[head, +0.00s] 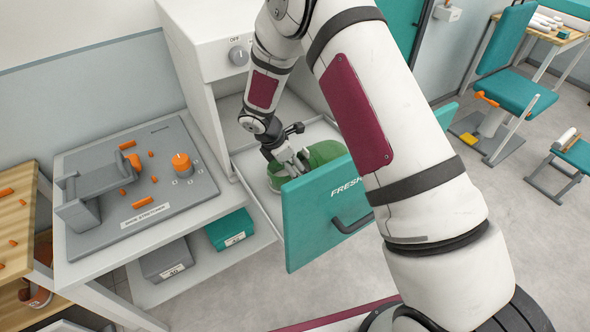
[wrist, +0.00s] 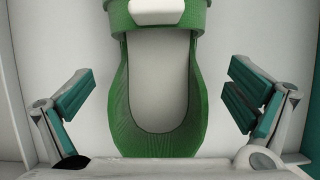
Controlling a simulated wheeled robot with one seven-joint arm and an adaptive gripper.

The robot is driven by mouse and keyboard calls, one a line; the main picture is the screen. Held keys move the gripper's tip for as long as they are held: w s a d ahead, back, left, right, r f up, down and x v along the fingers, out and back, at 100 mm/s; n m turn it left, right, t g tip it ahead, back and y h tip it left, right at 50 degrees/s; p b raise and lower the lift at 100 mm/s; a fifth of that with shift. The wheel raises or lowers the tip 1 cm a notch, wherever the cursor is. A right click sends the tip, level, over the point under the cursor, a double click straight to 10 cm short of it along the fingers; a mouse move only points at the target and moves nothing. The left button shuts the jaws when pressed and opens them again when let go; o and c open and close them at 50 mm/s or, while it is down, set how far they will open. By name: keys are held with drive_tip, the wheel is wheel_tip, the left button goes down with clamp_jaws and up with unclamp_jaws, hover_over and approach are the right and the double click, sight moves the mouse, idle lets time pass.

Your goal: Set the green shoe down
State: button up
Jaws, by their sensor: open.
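The green shoe (head: 318,160) rests inside the pulled-out drawer with the teal front, partly hidden by my arm and the drawer front. In the wrist view the green shoe (wrist: 122,100) shows its open heel rim, pale insole and a green strap with a white piece across it. My gripper (head: 285,163) is over the shoe's near left end. In the wrist view my gripper (wrist: 157,98) is open, with one teal-padded finger on each side of the shoe and a visible gap on both sides.
The teal drawer front (head: 310,225), marked "FRESH", stands upright in front of the shoe. A white cabinet (head: 195,60) rises behind. At left is a workbench (head: 85,265) with a grey board (head: 150,215) and orange parts. Teal and grey boxes sit below.

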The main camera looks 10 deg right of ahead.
drive_tip(key=w+v, duration=0.1)
drive_tip(key=v, duration=0.8)
drive_tip(key=s+d+r+m, duration=0.2)
drive_tip(key=s+r+m, duration=0.15)
drive_tip(key=r, duration=0.35)
drive_tip(key=s+d+r+m+t+y, duration=0.1)
drive_tip(key=s+d+r+m, duration=0.1)
drive_tip(key=s+r+m, duration=0.3)
drive_tip(key=s+d+r+m, duration=0.1)
drive_tip(key=s+d+r, duration=0.2)
drive_tip(key=r, duration=0.5)
drive_tip(key=s+r+m+t+y, duration=0.1)
drive_tip(key=s+r+m, duration=0.3)
drive_tip(key=s, duration=0.5)
drive_tip(key=s+r+m+t+y, duration=0.2)
drive_tip(key=s+r+m, duration=0.2)
drive_tip(key=s+m, duration=0.3)
drive_tip(key=shift+s+d+m+b, duration=0.35)
drive_tip(key=shift+s+d+b, duration=0.1)
drive_tip(key=shift+s, duration=1)
